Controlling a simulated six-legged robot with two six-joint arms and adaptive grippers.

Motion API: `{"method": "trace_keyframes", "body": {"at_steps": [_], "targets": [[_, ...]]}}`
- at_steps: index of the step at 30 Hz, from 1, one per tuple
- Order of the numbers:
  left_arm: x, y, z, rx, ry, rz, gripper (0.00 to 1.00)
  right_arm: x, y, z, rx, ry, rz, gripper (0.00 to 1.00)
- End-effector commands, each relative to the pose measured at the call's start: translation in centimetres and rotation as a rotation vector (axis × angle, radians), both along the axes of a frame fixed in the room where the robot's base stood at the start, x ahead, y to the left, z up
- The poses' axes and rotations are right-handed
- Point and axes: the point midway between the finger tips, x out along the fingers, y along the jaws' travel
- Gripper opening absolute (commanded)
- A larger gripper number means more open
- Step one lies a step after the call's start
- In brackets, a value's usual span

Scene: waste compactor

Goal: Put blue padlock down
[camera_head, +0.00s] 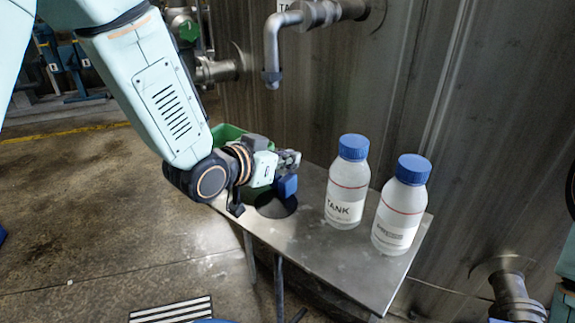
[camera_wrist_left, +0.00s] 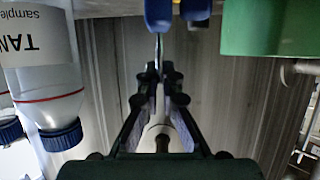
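The blue padlock (camera_head: 287,185) hangs just below my left gripper (camera_head: 290,160) in the head view, over the left part of the metal table (camera_head: 330,262). A dark round patch (camera_head: 277,207) shows on the table just below it. In the left wrist view, the fingers of my left gripper (camera_wrist_left: 160,72) are close together on the thin grey shackle. The blue padlock body (camera_wrist_left: 160,14) shows at the top edge there, partly cut off. I cannot tell whether the padlock touches the table. My right gripper is in neither view.
Two white bottles with blue caps, one labelled TANK (camera_head: 346,190) and another (camera_head: 400,215), stand right of the padlock. A green container (camera_head: 226,133) sits behind my left wrist. A bent grey pipe (camera_head: 272,60) hangs above. The table front between bottles and gripper is clear.

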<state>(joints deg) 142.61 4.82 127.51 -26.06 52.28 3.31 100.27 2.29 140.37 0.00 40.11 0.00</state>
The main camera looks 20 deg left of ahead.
Motion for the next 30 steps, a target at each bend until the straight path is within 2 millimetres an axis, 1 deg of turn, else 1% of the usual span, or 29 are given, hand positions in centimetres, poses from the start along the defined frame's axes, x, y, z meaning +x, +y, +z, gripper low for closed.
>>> {"method": "trace_keyframes", "body": {"at_steps": [5,9,18,21,30], "targets": [[-0.1,0.3,1.0,-0.003,-0.001,0.001,0.00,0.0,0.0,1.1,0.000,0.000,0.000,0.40],[-0.1,0.3,3.3,-0.001,-0.005,0.000,0.00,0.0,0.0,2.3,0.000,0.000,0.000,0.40],[-0.1,0.3,7.6,-0.001,-0.004,0.000,0.00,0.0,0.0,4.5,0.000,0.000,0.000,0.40],[-0.6,1.1,7.1,-0.007,0.001,0.005,0.00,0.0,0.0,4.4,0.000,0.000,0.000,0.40],[-2.0,3.2,7.1,-0.007,0.000,0.005,0.00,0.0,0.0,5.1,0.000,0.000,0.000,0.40]]}}
